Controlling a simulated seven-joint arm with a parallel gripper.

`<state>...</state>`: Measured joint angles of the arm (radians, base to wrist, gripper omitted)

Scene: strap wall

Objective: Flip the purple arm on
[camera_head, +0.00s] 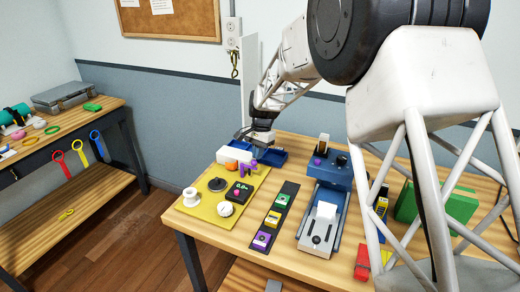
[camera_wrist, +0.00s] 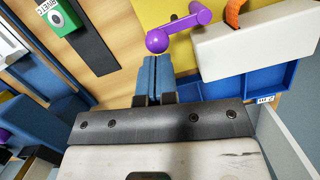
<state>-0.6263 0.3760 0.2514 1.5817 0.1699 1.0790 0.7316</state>
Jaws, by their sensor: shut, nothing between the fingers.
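The purple arm (camera_wrist: 183,25) shows in the wrist view, with a round purple ball at its lower left end. It is fixed by a white box (camera_wrist: 258,48) on the yellow board (camera_wrist: 135,15). In the head view the purple arm (camera_head: 244,169) is small at the back of the yellow board (camera_head: 206,209). My gripper (camera_wrist: 155,62) has its blue fingers together with nothing between them. Its tips point at the purple ball and lie just short of it in the picture; I cannot tell whether they touch. In the head view my gripper (camera_head: 258,140) is above the board's back edge.
An orange part (camera_wrist: 235,12) sits beside the white box. A blue tray (camera_head: 270,156) lies behind the board.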

